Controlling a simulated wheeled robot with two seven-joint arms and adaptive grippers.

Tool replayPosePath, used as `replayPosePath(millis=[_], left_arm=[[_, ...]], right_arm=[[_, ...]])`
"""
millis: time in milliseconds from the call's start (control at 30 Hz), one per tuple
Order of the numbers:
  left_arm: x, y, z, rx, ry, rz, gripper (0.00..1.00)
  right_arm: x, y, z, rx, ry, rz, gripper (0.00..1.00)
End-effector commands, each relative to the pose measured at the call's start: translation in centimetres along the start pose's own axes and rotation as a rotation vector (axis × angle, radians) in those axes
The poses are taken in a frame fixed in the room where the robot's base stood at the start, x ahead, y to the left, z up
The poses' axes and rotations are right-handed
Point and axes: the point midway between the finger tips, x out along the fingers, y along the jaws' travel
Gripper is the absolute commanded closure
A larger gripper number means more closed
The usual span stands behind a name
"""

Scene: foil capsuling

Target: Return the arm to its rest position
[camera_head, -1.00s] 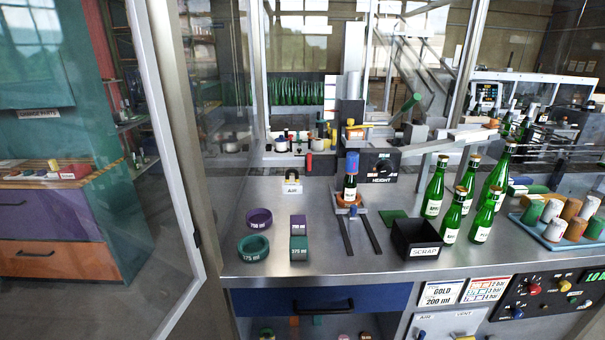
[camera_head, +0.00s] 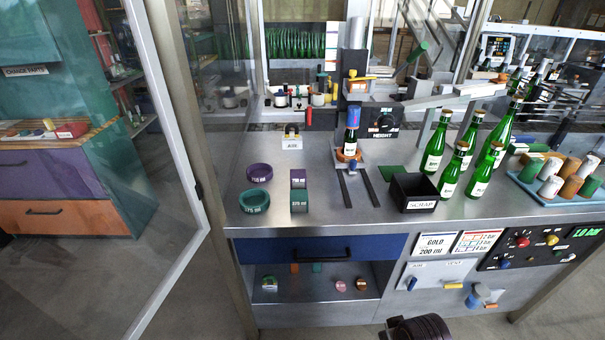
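Neither gripper's fingers show in the head view. A dark, rounded piece, which looks like part of my own arm, shows at the bottom edge right of centre, cut off by the frame. It is in front of the bench (camera_head: 290,215) and apart from everything on it. A small green bottle (camera_head: 351,142) with a blue capping head (camera_head: 353,117) over its top stands upright in the orange holder (camera_head: 348,156) of the capsuling station. No gripper is near it.
Several green bottles (camera_head: 465,150) stand right of the black scrap bin (camera_head: 413,190). A blue tray (camera_head: 553,197) of capsules is at the far right. Purple and teal rings (camera_head: 254,201) sit at the left. A glass door frame (camera_head: 180,130) stands left of the bench.

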Motion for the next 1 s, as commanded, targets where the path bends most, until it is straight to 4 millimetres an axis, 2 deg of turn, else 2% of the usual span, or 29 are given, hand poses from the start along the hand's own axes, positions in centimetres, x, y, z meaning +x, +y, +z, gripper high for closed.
replayPosePath(millis=[167, 467, 767, 1000], left_arm=[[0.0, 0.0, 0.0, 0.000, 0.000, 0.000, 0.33], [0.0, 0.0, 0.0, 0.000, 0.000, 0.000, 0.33], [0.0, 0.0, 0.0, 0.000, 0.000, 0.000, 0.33], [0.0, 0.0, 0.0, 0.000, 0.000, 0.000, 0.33]], right_arm=[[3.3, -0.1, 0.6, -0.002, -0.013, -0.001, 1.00], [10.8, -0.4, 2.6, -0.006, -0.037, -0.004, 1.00], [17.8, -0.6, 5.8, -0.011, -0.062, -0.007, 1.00], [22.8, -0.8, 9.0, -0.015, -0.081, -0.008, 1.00]])
